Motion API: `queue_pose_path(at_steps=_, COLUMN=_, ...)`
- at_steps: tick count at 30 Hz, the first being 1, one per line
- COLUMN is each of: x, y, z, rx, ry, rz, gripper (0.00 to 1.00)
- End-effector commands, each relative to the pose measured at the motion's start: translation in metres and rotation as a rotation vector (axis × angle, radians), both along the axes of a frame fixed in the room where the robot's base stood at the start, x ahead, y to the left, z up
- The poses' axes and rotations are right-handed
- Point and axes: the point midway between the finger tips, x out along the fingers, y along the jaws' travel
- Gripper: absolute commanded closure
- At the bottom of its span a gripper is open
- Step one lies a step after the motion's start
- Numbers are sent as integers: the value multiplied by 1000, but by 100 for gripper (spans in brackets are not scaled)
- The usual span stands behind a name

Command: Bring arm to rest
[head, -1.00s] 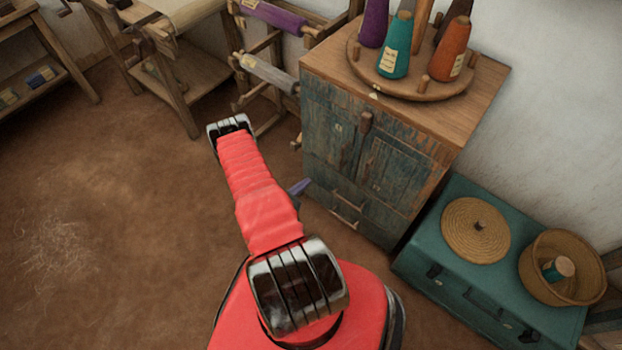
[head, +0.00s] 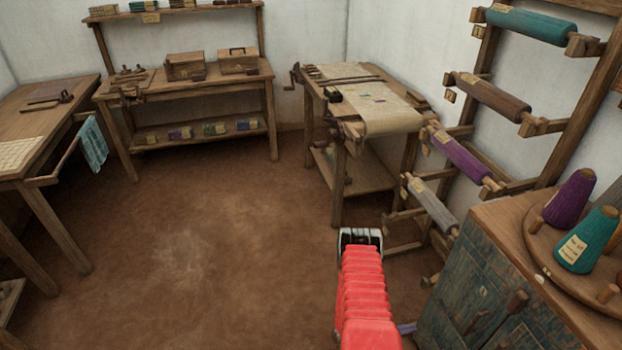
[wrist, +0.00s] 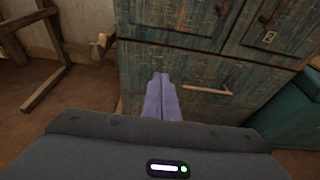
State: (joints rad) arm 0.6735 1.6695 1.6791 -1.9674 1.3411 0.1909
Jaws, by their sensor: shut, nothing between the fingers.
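My red arm reaches forward at the bottom centre-right of the head view. Only a small purple tip of my gripper (head: 407,328) shows there, beside the arm and near the cabinet. In the wrist view, my gripper (wrist: 160,76) has its two purple fingers pressed together with nothing between them. The fingers point toward the front of the worn blue-green cabinet (wrist: 200,60). I cannot tell how far the fingertips are from the cabinet front.
The cabinet (head: 470,290) stands close on the right, with a round tray of cones (head: 552,262) on top. A roller rack (head: 500,140) and a table with cloth (head: 345,88) stand behind. A teal chest (wrist: 282,110) is at right in the wrist view. Open floor (head: 190,240) lies left.

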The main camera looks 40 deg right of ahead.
Motion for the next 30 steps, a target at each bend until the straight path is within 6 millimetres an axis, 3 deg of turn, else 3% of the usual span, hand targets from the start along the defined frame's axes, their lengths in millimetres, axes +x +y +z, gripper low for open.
queue_pose_path(at_steps=9, x=-7, y=3, z=-3, rx=19, ry=14, rz=-23, gripper=100)
queue_pose_path(at_steps=17, x=-61, y=36, z=-5, rx=74, ry=74, rz=-195, gripper=100)
queue_pose_path(at_steps=24, x=-85, y=57, z=27, rx=87, ry=72, rz=-383, gripper=100)
queue_pose_path(at_steps=30, x=-81, y=70, z=67, rx=82, ry=26, rz=-519, gripper=100)
